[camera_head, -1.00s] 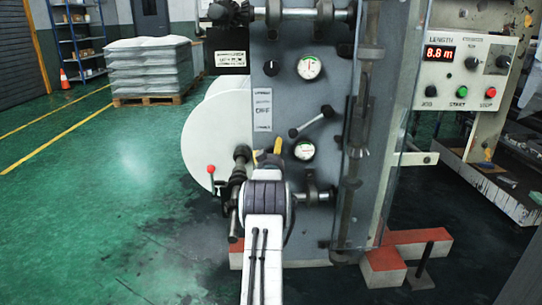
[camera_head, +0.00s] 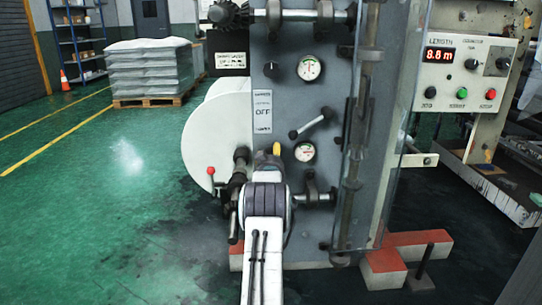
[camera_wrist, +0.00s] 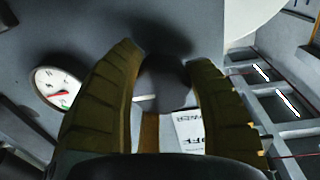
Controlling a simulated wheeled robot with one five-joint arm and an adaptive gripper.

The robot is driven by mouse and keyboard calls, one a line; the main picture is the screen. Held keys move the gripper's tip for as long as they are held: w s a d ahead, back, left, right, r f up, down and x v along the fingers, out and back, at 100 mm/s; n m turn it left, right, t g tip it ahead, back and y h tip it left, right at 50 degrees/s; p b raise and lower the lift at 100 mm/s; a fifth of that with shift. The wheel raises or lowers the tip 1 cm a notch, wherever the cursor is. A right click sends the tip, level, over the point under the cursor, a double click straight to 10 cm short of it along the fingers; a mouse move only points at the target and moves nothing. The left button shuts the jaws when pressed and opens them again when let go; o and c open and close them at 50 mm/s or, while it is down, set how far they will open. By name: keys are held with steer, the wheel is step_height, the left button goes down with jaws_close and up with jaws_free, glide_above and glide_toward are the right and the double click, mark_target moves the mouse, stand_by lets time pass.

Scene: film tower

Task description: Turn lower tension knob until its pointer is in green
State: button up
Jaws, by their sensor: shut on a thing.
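The lower tension knob (camera_wrist: 166,80) is a dark round knob between the two yellow-brown fingers of my gripper (camera_wrist: 168,62) in the wrist view. The fingers are shut on its sides. In the head view my gripper (camera_head: 272,154) hides the knob against the grey machine panel. The lower gauge (camera_head: 305,152), a white round dial, is just right of the gripper. It also shows at the left of the wrist view (camera_wrist: 57,88), with a red pointer and a small green patch. The pointer appears close to the green, but I cannot tell whether it is inside.
An upper knob (camera_head: 273,70) and upper gauge (camera_head: 310,68) sit higher on the panel. A lever (camera_head: 311,124) is above the lower gauge. A red-tipped handle (camera_head: 211,172) and white roll (camera_head: 205,135) are to the left. A clear guard (camera_head: 395,120) stands at the right.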

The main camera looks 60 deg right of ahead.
steer(key=shift+c, duration=1.1)
steer(key=n, duration=0.3)
steer(key=shift+n, duration=2.2)
steer(key=shift+w, duration=0.1)
steer(key=o, duration=1.2)
steer(key=shift+a, duration=0.15)
